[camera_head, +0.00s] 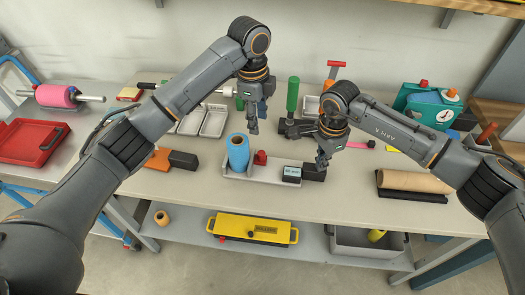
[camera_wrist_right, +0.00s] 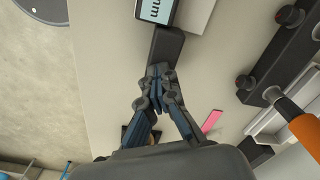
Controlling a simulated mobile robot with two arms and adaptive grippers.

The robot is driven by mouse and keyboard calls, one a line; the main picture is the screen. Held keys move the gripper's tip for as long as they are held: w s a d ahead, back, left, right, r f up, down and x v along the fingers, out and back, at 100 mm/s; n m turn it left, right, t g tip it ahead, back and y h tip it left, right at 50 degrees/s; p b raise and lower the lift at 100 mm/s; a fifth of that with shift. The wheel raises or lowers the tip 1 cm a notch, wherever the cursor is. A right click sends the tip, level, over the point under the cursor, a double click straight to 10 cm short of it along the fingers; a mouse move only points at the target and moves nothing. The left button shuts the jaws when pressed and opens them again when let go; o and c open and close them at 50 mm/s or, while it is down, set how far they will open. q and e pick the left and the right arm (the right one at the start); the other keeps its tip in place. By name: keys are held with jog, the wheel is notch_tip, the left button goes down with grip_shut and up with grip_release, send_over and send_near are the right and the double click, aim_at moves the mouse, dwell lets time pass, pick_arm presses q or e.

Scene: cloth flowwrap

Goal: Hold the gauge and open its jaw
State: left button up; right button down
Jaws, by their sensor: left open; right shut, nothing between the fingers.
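The gauge (camera_head: 291,174) is a dark block with a pale display, lying at the right end of a small light tray. Its display also shows in the right wrist view (camera_wrist_right: 157,10), with "mm" readable. A black block (camera_head: 314,173), perhaps its jaw, adjoins it on the right; it also shows in the wrist view (camera_wrist_right: 168,46). My right gripper (camera_head: 322,165) is shut and empty, its fingertips (camera_wrist_right: 159,72) right at this block's end; I cannot tell whether they touch. My left gripper (camera_head: 253,128) is open and empty, above the table behind the tray.
The light tray (camera_head: 262,182) also bears a blue roll (camera_head: 237,152) and a red piece (camera_head: 260,158). A green-handled tool (camera_head: 293,95) stands behind. A brown roll (camera_head: 413,181) lies to the right, an orange-and-black tool (camera_head: 182,160) to the left. The table front is clear.

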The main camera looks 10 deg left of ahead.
aim_at(262, 153)
pick_arm(q)
jog(key=shift+m+y, duration=0.4)
jog(key=f, duration=0.4)
jog(key=s+d+f, duration=0.1)
jog(key=f, duration=0.6)
jog(key=shift+s+d+f, duration=0.15)
jog(key=shift+s+f, duration=0.15)
jog(key=shift+f, duration=0.1)
jog(key=shift+c, duration=0.6)
grip_shut()
